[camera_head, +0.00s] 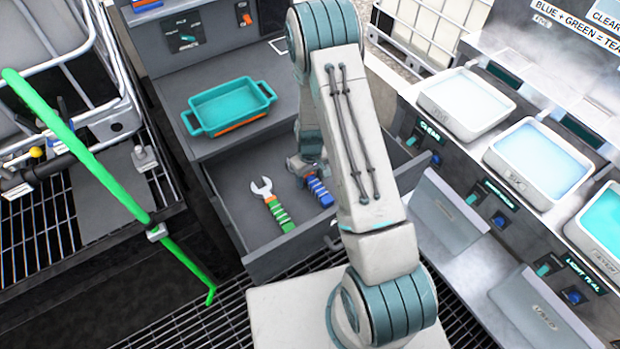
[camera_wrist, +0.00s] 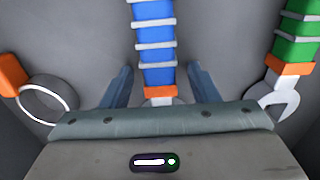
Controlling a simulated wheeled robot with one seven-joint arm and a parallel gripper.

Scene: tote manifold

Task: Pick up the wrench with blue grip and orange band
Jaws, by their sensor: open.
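The wrench with blue grip and orange band (camera_head: 320,191) lies in the open grey drawer, partly hidden by my arm. In the wrist view its ribbed blue grip (camera_wrist: 157,52) runs up the middle, with the orange band near my gripper's body; its head is hidden. My gripper (camera_wrist: 160,78) is open, one finger on each side of the blue wrench with visible gaps. In the head view my gripper (camera_head: 308,166) is over the drawer, at the wrench's far end. A green-grip wrench with an orange band (camera_head: 272,205) lies to the left, also in the wrist view (camera_wrist: 297,40).
In the wrist view, a ring-ended tool with an orange part (camera_wrist: 45,98) lies at the left. The drawer (camera_head: 240,225) has raised walls. A teal tray (camera_head: 230,105) sits on the counter above. White basins (camera_head: 540,165) line the right, and a green pole (camera_head: 90,160) crosses the left.

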